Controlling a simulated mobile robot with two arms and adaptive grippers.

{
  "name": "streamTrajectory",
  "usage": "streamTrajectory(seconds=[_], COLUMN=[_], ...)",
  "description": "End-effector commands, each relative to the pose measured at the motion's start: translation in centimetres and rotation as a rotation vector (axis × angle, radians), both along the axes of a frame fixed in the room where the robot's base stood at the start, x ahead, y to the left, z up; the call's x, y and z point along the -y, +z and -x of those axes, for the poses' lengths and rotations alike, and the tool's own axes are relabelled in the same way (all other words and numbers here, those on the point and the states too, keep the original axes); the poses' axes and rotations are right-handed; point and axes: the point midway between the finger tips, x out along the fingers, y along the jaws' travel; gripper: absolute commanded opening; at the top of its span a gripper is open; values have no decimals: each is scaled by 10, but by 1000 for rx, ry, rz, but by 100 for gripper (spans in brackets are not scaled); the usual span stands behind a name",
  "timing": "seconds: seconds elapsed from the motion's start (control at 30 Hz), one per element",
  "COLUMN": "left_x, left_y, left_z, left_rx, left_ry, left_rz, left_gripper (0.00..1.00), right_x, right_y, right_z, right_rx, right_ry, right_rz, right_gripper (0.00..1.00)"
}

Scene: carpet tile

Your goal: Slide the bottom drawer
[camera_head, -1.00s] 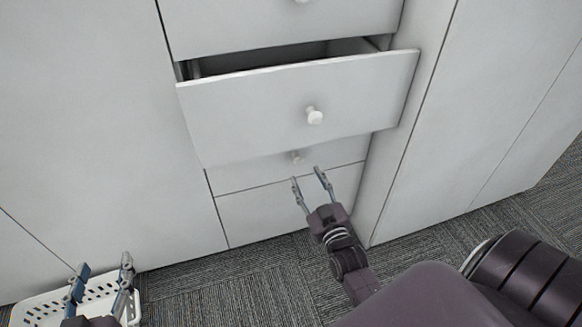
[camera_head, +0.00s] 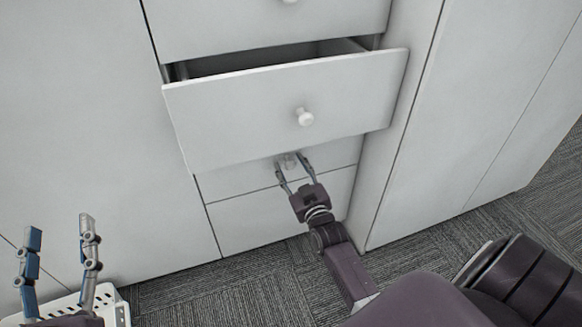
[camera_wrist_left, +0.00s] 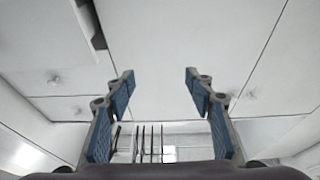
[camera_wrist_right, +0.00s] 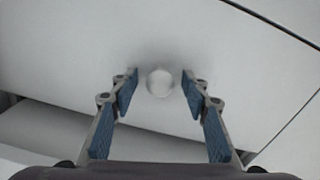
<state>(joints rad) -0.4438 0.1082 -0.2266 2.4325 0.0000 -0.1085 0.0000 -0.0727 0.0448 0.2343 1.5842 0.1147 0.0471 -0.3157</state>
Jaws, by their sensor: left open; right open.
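A white drawer unit fills the middle of the head view. One drawer (camera_head: 235,115) with a round white knob (camera_head: 305,117) is pulled partly out. Below it are a closed drawer front (camera_head: 225,181) and the lowest front (camera_head: 250,220), also closed. My right gripper (camera_head: 292,165) is open at the knob (camera_head: 289,160) of the front just under the pulled-out drawer. In the right wrist view this knob (camera_wrist_right: 160,82) sits between the open fingertips, with gaps on both sides. My left gripper (camera_head: 60,229) is open and empty at the lower left.
A white slotted basket (camera_head: 112,306) stands on the carpet at the lower left, partly behind my left gripper. The pulled-out drawer overhangs the fronts below it. Tall flat panels stand on both sides. Grey carpet (camera_head: 220,292) is clear before the unit.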

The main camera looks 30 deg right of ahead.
Motion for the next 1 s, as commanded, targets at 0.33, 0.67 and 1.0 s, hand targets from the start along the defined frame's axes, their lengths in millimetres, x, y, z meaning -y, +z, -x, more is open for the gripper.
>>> streamTrajectory(seconds=[0.33, 0.67, 1.0], left_x=[0, 0, -1], left_y=[0, 0, -14], left_z=[0, 0, -4], left_rx=[0, -1, -74], left_ry=[0, 0, 4], left_rz=[0, 0, -19], left_gripper=[49, 49, 49], right_x=[0, 0, -1], right_y=[0, 0, 1], right_z=[0, 0, 5], right_rx=[0, 0, -2], right_ry=[0, 0, -1], right_rz=[0, 0, 0], right_gripper=[28, 0, 0])
